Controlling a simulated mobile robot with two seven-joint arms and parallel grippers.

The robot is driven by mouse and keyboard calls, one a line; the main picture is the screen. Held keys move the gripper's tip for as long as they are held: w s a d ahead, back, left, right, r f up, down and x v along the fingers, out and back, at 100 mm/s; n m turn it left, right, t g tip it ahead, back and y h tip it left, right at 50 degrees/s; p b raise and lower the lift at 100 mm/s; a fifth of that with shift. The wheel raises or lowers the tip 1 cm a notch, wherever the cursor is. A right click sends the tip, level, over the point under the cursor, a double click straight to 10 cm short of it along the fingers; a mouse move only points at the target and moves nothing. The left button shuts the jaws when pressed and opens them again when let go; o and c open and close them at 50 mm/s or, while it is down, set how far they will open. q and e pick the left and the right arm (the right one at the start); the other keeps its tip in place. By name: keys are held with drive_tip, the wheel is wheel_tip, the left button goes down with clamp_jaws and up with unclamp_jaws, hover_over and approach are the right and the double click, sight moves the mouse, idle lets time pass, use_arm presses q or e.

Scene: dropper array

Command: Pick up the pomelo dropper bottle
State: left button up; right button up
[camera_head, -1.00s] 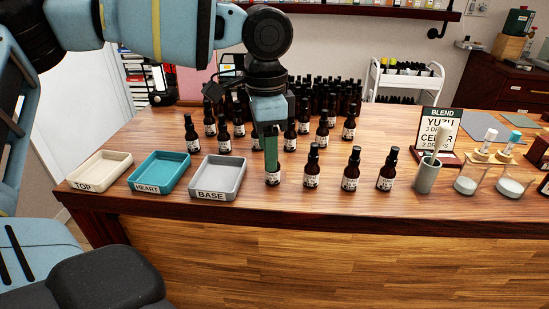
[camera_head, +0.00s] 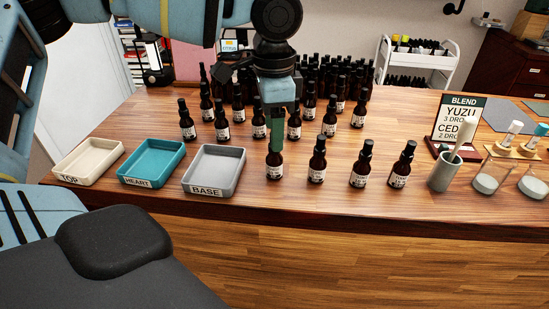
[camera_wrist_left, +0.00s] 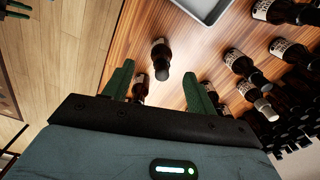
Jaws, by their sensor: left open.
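Brown dropper bottles with black tops and white labels stand on the wooden counter; the labels are too small to read, so I cannot tell which is pomelo. My left gripper (camera_head: 276,149) points down at the leftmost front-row bottle (camera_head: 275,171), its green finger covering that bottle's upper part. In the left wrist view the gripper (camera_wrist_left: 158,70) is open, with a bottle (camera_wrist_left: 159,50) in line with the gap between its fingers, apparently not gripped.
Trays marked TOP (camera_head: 61,180), HEART (camera_head: 122,180) and BASE (camera_head: 187,187) stand to the left. Front-row neighbours (camera_head: 317,172) stand close on the right; more bottles crowd behind. A grey cup (camera_head: 442,174) and glass beakers (camera_head: 486,184) are farther right.

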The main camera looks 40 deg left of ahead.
use_arm(q)
drive_tip(key=shift+w+a+f, duration=0.1)
drive_tip(key=shift+a+f, duration=0.05)
drive_tip(key=shift+f, duration=2.8)
drive_tip(key=c, duration=1.1)
wheel_tip(320, 180, up, 10)
drive_tip(key=shift+r, duration=0.1)
